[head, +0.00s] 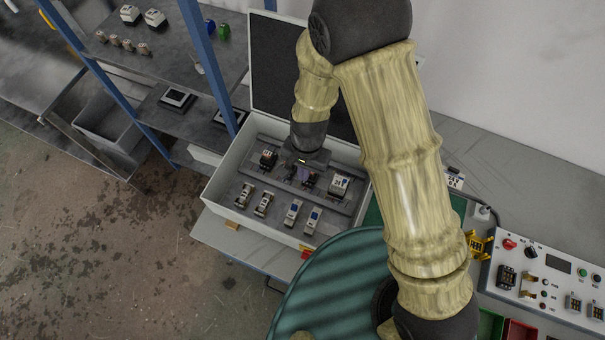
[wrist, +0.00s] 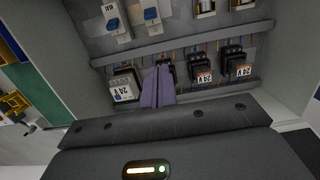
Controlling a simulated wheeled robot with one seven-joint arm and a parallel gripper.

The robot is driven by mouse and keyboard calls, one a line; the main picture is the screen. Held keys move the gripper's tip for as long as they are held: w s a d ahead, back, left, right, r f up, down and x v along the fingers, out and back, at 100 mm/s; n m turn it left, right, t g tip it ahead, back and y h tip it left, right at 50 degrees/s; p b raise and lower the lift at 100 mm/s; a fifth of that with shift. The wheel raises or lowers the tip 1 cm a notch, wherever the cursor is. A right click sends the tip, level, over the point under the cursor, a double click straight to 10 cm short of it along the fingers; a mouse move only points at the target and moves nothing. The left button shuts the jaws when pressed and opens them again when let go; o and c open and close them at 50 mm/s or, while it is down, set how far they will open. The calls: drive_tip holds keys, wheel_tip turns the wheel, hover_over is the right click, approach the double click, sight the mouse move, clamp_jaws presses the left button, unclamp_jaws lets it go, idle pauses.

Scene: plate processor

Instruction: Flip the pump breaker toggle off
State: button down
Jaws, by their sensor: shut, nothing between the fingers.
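The open grey cabinet box (head: 222,186) holds two rows of devices. Two white breakers with blue toggles (head: 292,213) (head: 313,219) stand in its front row; they show at the top of the wrist view (wrist: 112,22) (wrist: 151,16). I cannot read which device is the pump breaker. My gripper (wrist: 158,92) is shut and empty, its purple-grey fingers pointing into the back row. It also shows in the head view (head: 306,175), small and partly hidden. The fingers cover part of a black device (wrist: 169,68); I cannot tell whether they touch it.
A white 24 V unit (wrist: 124,87) is left of the fingers in the wrist view, and black 24 V devices (wrist: 200,68) (wrist: 236,65) are to the right. The raised lid (head: 275,65) stands behind. A control panel (head: 545,275) lies at right, and a shelf (head: 165,60) at upper left.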

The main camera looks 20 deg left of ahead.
sight(294, 208)
drive_tip(key=f+b, duration=0.2)
drive_tip(key=f, duration=0.1)
drive_tip(key=f+b, duration=0.2)
drive_tip(key=f, duration=0.1)
drive_tip(key=s+f+b, duration=0.1)
drive_tip(key=f+b, duration=0.2)
drive_tip(key=shift+s, duration=0.1)
drive_tip(key=s+r, duration=0.1)
drive_tip(key=s+r+p, duration=0.1)
drive_tip(key=s, duration=0.1)
drive_tip(key=shift+s+r, duration=0.2)
drive_tip(key=shift+s, duration=0.05)
drive_tip(key=shift+w, duration=0.2)
drive_tip(key=shift+s, duration=0.1)
